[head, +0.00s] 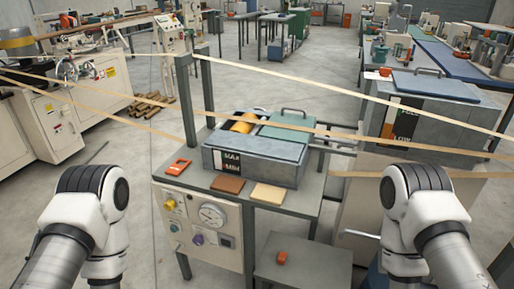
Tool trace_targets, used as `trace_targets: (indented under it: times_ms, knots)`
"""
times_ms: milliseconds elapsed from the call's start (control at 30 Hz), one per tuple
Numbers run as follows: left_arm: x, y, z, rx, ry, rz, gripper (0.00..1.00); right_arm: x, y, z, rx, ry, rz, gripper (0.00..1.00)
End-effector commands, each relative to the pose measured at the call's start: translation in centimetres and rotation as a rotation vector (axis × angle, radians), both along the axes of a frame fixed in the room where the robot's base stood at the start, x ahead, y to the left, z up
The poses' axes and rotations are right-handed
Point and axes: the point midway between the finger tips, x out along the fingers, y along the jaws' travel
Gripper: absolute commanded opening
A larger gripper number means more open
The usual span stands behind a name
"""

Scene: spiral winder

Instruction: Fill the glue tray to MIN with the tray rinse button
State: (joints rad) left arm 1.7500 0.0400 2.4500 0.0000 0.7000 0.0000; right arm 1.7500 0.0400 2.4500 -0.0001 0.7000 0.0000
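The grey glue tray (282,173) stands on a metal stand in the middle of the head view. Below is a pale control panel (225,259) with a yellow knob (170,204), a round gauge (212,215), a purple knob (198,239) and small buttons. Which one is the tray rinse button cannot be read. Both my arms show at the lower corners, but neither gripper is in view.
An orange tool (178,167), a brown block (228,185) and a tan block (269,194) lie in front of the tray. Paper strips (300,78) cross above it. A second grey tank (425,118) stands right. A low table (318,274) holds an orange object (282,258).

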Motion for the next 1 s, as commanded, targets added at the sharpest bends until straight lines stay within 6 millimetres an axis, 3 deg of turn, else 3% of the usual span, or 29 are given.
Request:
trace_targets:
  times_ms: [300, 500, 1000]
  knots:
    - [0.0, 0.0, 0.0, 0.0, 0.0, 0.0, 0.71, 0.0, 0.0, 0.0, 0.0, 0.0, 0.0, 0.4]
    - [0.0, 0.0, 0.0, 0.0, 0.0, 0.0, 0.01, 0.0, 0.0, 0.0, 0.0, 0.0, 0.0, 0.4]
    - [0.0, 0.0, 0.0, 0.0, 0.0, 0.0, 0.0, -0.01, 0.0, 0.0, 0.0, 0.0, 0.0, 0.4]
